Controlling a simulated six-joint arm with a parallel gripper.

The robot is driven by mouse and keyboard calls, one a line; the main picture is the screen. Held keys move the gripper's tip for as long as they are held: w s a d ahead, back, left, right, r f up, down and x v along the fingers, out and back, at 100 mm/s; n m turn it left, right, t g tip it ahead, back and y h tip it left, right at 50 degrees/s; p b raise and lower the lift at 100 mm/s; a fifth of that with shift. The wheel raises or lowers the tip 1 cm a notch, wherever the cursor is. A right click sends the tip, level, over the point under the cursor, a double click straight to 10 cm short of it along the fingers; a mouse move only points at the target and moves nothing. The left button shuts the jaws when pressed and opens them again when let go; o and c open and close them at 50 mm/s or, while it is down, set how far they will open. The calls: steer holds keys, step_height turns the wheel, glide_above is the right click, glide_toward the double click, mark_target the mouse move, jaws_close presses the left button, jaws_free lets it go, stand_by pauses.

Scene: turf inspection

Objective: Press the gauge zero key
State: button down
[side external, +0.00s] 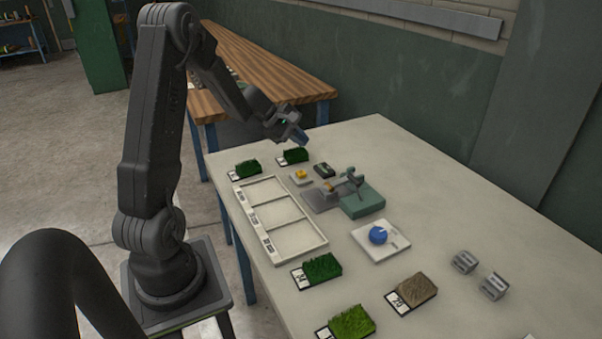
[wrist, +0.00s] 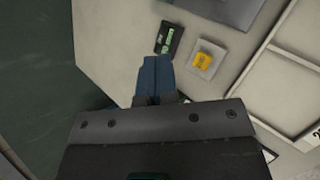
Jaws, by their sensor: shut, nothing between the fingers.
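A yellow key (side external: 300,173) on a small white base sits at the far part of the table, and it also shows in the wrist view (wrist: 204,61). A small dark box (side external: 324,170) is beside it, with a green marking in the wrist view (wrist: 168,38). I cannot tell from markings which is the gauge zero key; the yellow piece looks like a push key. My gripper (side external: 303,139) is shut and empty, raised above the far edge of the table. In the wrist view its blue fingertips (wrist: 154,60) lie left of the yellow key, apart from it.
A green-and-grey fixture (side external: 362,202) stands right of the yellow key. A white compartment frame (side external: 286,253) lies nearer. A blue knob (side external: 378,235), labelled turf pieces (side external: 322,268) and two grey blocks (side external: 493,286) lie around. The table's right side is mostly clear.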

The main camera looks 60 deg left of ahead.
mark_target(300, 173)
steer(key=shift+f, duration=3.8)
steer(key=shift+f, duration=0.15)
steer(key=shift+f, duration=0.25)
steer(key=shift+f, duration=0.55)
steer(key=shift+r, duration=1)
steer(key=shift+r, duration=2.5)
steer(key=shift+d, duration=0.1)
